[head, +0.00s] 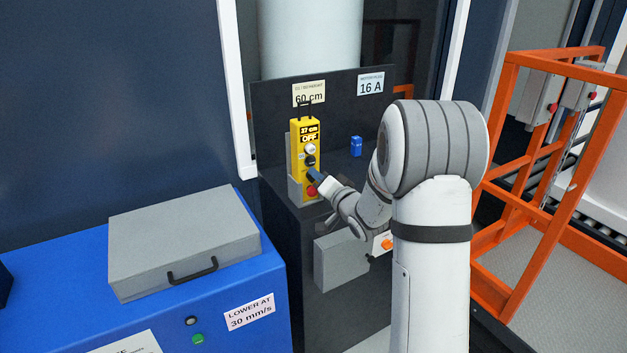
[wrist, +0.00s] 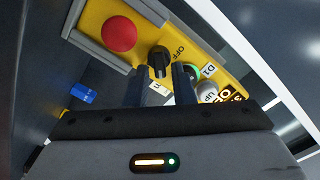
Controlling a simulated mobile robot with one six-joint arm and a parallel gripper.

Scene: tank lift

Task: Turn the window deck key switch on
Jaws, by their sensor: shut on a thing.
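The yellow control box (head: 296,135) stands upright on the dark cabinet in the head view; its display (head: 309,134) reads 37 cm and OFF. It also fills the top of the wrist view (wrist: 203,45). The black key switch (wrist: 159,58) sits between the red button (wrist: 119,34) and the green-ringed DN button (wrist: 193,72), beside the label OFF. My gripper (wrist: 160,68) is shut on the key switch, one finger on each side of it.
A grey case (head: 185,240) lies on the blue unit at the lower left. An orange railing (head: 508,130) stands at the right. A grey box (head: 341,260) sits below my wrist.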

